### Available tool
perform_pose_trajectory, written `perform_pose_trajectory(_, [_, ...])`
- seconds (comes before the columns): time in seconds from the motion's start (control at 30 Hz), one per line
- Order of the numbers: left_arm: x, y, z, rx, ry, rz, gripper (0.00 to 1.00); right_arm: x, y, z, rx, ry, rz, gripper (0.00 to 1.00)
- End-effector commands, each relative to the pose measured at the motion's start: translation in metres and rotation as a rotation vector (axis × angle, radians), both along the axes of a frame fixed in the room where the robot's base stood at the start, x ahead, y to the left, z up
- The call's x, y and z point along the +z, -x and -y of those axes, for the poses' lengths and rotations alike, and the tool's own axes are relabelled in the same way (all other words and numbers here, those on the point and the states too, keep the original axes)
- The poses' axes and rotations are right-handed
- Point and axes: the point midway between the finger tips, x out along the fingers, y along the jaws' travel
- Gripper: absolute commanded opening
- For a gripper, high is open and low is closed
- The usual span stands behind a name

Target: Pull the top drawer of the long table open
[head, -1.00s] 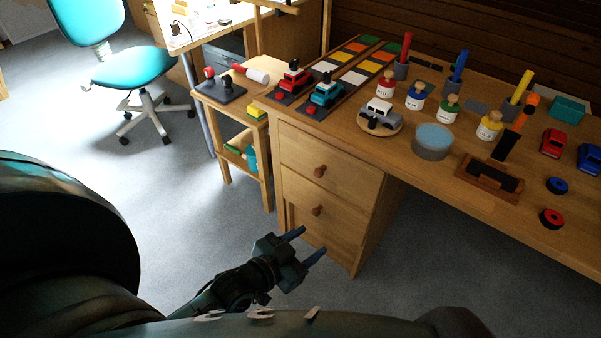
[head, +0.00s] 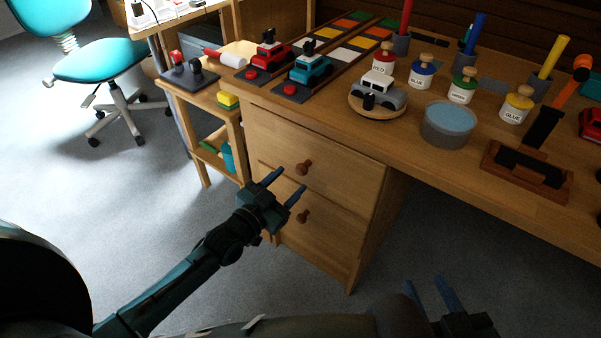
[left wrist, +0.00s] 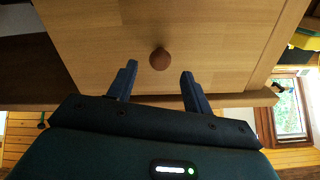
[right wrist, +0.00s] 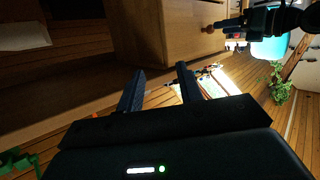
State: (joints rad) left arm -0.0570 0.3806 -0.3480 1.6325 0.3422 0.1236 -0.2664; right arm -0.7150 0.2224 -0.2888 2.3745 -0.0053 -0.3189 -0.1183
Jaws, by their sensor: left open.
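The long table (head: 430,165) has a drawer unit under its left end. The top drawer (head: 340,177) looks shut, with a round brown knob (head: 304,167) on its front. My left gripper (head: 289,181) is open and empty in front of the drawers, its fingers pointing at the top knob. In the left wrist view the knob (left wrist: 159,58) shows ahead, between the two spread fingertips, apparently not touched. My right gripper (right wrist: 160,69) is open and empty, low at the bottom right of the head view; the right wrist view also shows the knob (right wrist: 208,28) beside the left gripper.
A lower drawer with its own knob (head: 302,216) is below. A small side shelf (head: 215,135) stands left of the drawers. Toy cars, paint jars and a round grey tin (head: 448,125) stand on the table. The floor in front is clear.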

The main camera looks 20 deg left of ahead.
Motion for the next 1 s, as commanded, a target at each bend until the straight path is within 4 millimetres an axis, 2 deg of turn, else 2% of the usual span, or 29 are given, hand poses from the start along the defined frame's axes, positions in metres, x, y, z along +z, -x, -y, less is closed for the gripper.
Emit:
perform_pose_trajectory(0.1, [-0.001,-0.023,0.009,-0.001,0.002,0.003,0.50,-0.003,-0.002,-0.001,0.004,-0.002,0.041,0.36])
perform_pose_trajectory(0.3, [-0.001,-0.046,0.017,0.000,0.001,0.001,0.50,-0.001,-0.004,-0.003,0.009,-0.005,0.091,0.36])
perform_pose_trajectory(0.7, [0.000,-0.053,0.020,-0.001,0.000,-0.001,0.50,0.001,-0.004,-0.004,0.011,-0.007,0.110,0.36])
perform_pose_trajectory(1.0, [0.000,-0.053,0.020,-0.001,0.000,-0.001,0.27,0.000,-0.004,-0.004,0.011,-0.007,0.109,0.36])
